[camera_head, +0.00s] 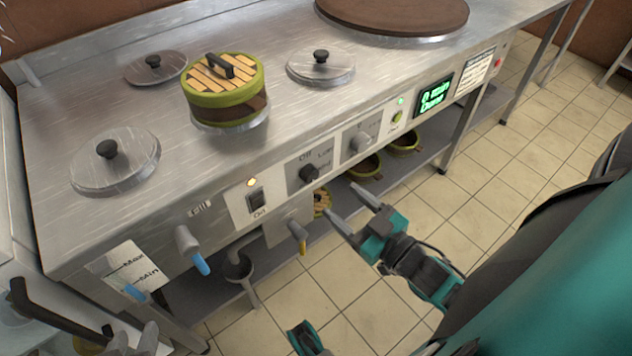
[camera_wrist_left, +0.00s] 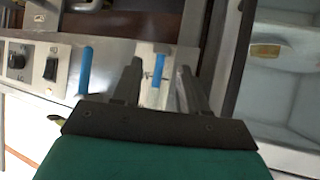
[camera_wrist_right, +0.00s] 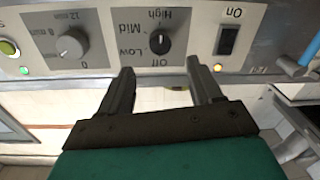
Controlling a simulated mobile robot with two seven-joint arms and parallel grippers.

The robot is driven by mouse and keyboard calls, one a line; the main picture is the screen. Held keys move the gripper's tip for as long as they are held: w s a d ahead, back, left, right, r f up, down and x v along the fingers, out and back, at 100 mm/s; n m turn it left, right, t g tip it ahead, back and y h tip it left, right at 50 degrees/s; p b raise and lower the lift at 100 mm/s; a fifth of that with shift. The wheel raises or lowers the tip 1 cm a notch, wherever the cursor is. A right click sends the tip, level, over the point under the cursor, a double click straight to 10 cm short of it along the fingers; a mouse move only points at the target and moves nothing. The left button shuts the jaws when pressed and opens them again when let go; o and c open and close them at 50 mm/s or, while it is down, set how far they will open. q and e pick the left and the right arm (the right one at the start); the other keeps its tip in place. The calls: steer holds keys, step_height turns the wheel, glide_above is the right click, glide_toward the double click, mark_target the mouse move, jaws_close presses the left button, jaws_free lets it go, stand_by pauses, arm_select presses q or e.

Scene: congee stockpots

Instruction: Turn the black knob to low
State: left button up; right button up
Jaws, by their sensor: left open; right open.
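The black knob (camera_head: 309,173) is on the front panel of the steel counter, under an "Off" label. In the right wrist view the black knob (camera_wrist_right: 160,42) appears upside down, ringed by Off, Low, Mid and High; its exact pointing is too small to tell. My right gripper (camera_head: 343,200) is open and empty, in front of and below the knob, apart from it. Its fingers (camera_wrist_right: 160,88) point toward the panel, one on either side of the knob in the picture.
A black switch (camera_head: 256,199) is left of the knob; a grey timer knob (camera_head: 361,141) and green display (camera_head: 434,95) are right. A blue-tipped tap (camera_head: 191,248) and yellow-tipped lever (camera_head: 298,236) project from the front.

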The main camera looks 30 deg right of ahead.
mark_target(313, 177)
steer(key=w, duration=0.2)
steer(key=w+b, duration=0.1)
steer(key=w, duration=0.2)
steer(key=w+a, duration=0.1)
steer(key=w, duration=0.2)
steer(key=shift+w+a, duration=0.1)
steer(key=shift+w, duration=0.05)
steer(key=c, duration=1)
